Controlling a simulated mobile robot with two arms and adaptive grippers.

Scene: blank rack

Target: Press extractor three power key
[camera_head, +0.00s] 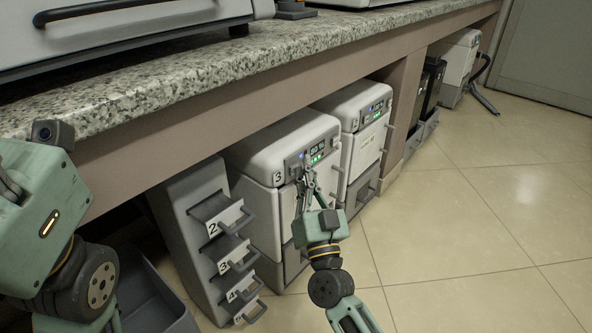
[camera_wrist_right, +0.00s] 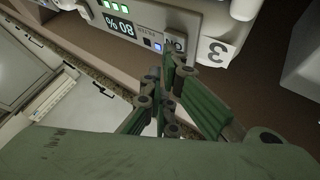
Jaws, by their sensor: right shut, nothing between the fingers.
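Extractor three (camera_head: 290,135) is a pale box under the counter, marked with a "3" label (camera_head: 278,178). Its front panel (camera_head: 317,152) has a display and green lights. In the right wrist view the panel (camera_wrist_right: 150,12) shows upside down, with a display, a blue-lit spot and a dark key marked "ON" (camera_wrist_right: 175,44) beside the label (camera_wrist_right: 214,50). My right gripper (camera_head: 307,170) is shut and empty, its tips (camera_wrist_right: 170,62) close to that key. I cannot tell whether they touch it. My left gripper (camera_head: 10,187) is only partly in view at the left edge.
A granite counter (camera_head: 200,75) overhangs the machines. A grey rack (camera_head: 178,205) with numbered handled drawers stands left of extractor three. A similar white machine (camera_head: 350,100) stands to its right. Dark units (camera_head: 430,85) lie beyond. The tiled floor (camera_head: 470,220) is clear at right.

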